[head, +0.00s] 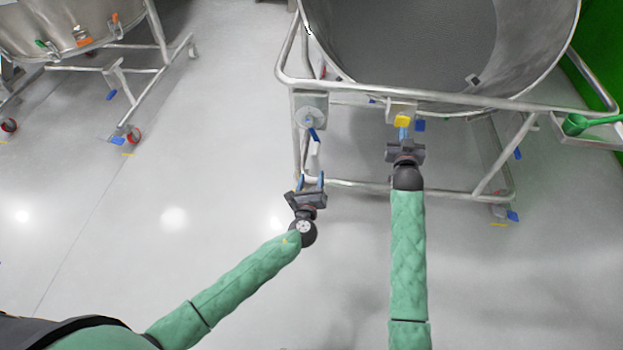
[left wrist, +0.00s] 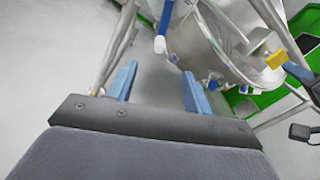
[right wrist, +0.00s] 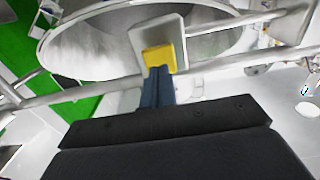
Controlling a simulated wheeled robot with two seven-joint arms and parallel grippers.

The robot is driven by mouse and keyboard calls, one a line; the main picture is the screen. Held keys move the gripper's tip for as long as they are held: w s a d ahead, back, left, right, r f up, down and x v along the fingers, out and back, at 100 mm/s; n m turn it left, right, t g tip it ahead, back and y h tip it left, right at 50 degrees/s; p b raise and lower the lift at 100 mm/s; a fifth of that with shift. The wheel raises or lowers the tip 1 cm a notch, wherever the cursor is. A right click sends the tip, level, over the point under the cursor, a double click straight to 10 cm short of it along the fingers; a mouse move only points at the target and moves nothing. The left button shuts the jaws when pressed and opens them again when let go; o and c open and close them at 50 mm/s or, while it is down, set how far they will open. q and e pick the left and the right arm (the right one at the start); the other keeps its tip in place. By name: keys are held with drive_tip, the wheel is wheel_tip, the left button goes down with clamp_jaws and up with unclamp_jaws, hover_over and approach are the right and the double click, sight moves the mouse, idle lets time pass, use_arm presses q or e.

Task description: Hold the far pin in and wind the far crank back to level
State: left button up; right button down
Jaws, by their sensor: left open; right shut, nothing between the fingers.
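The yellow pin (head: 402,120) sits on a pale square plate on the front rail of the large steel bowl. My right gripper (head: 403,133) is shut and empty, its fingertips at the pin; in the right wrist view the tips (right wrist: 158,72) meet the pin's lower edge (right wrist: 158,57), though I cannot tell how far in it is. The crank (head: 309,117) is a round hub on the frame's left post, with a blue arm (head: 314,135) pointing down. My left gripper (head: 311,182) is open and empty below it. In the left wrist view the blue, white-tipped crank part (left wrist: 161,44) is beyond the open fingers.
The bowl (head: 440,50) stands on a tubular frame (head: 350,183) with a low rail near my left gripper. A tray with a green scoop (head: 575,124) is at right. Another vessel (head: 75,25) on castors is at upper left.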

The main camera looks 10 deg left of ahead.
sight(316, 152)
use_arm(q)
drive_tip(key=shift+w, duration=6.4)
drive_tip(key=shift+s, duration=0.1)
use_arm(e)
drive_tip(key=shift+w, duration=0.15)
drive_tip(key=shift+w, duration=1.9)
use_arm(q)
clamp_jaws()
